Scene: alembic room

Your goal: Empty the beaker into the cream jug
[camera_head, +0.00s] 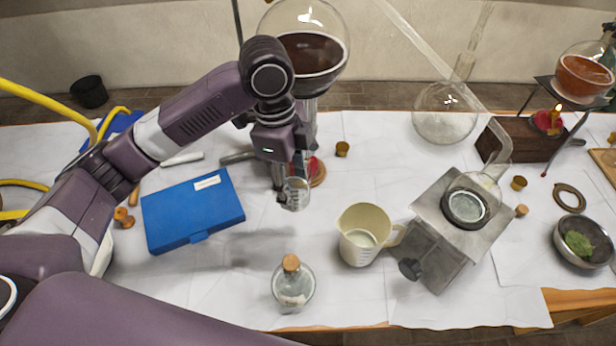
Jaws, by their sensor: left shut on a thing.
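The beaker (296,194) is a small clear glass vessel with markings. My left gripper (287,184) is shut on it and holds it over the white-covered table, near the middle of the view. It looks close to upright; I cannot tell what is inside it. The cream jug (352,217) stands upright to the right and nearer, its handle to the right. A pale content with a light surface shows inside the jug. The beaker is apart from the jug. My right gripper is not in view.
A metal stand (440,262) with a glass retort (466,206) is close on the jug's right. A blue case (192,212) lies left. A large flask of dark liquid (308,50) stands behind my arm.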

